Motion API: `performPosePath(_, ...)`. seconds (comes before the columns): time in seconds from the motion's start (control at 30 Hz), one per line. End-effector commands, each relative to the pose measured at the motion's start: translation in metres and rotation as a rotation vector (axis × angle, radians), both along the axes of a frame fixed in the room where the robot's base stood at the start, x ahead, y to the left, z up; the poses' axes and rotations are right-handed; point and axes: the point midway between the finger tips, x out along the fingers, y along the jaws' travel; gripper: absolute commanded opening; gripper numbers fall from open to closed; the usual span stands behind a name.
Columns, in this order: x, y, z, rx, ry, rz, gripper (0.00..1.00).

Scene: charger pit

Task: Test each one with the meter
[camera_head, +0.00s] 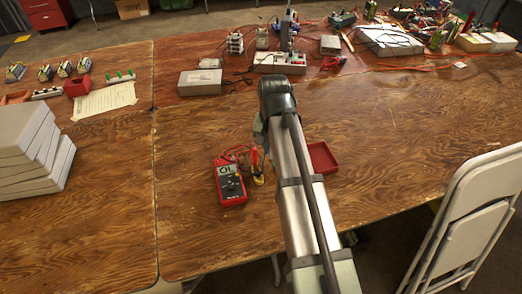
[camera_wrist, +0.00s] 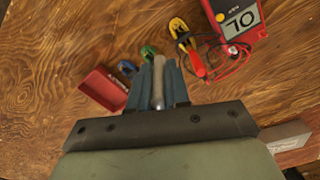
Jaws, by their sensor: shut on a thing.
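The red meter (camera_head: 230,183) lies on the wooden table left of my arm; its display reads OL in the wrist view (camera_wrist: 241,20). Its red and black leads (camera_wrist: 233,60) curl beside it, with a red probe handle (camera_wrist: 197,64) near a yellow-and-dark piece (camera_wrist: 180,30). A green piece (camera_wrist: 148,53) and a blue piece (camera_wrist: 126,68) lie in a row with it. My gripper (camera_wrist: 159,75) is shut on a pale, rounded, slim thing (camera_wrist: 158,92), held between the blue fingers. The fingers partly hide it. My arm hides the gripper in the head view.
A shallow red tray (camera_wrist: 101,88) sits left of the fingers; it also shows in the head view (camera_head: 322,157). Grey stacked slabs (camera_head: 33,150) stand at the left. A folding chair (camera_head: 465,220) is at the right. Electronics crowd the back; the table's right middle is clear.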

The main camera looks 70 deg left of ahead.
Motion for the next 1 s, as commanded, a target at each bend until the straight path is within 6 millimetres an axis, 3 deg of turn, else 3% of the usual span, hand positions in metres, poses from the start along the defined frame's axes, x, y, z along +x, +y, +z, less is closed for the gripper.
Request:
performPosePath(0.2,0.066,-0.005,-0.009,-0.014,0.002,-0.090,0.00)
performPosePath(0.4,0.113,-0.005,-0.018,-0.019,0.003,-0.188,0.00)
performPosePath(0.7,0.114,0.004,-0.019,0.001,-0.001,-0.403,0.00)
performPosePath(1.0,0.114,0.004,-0.022,0.003,-0.001,-0.461,0.00)
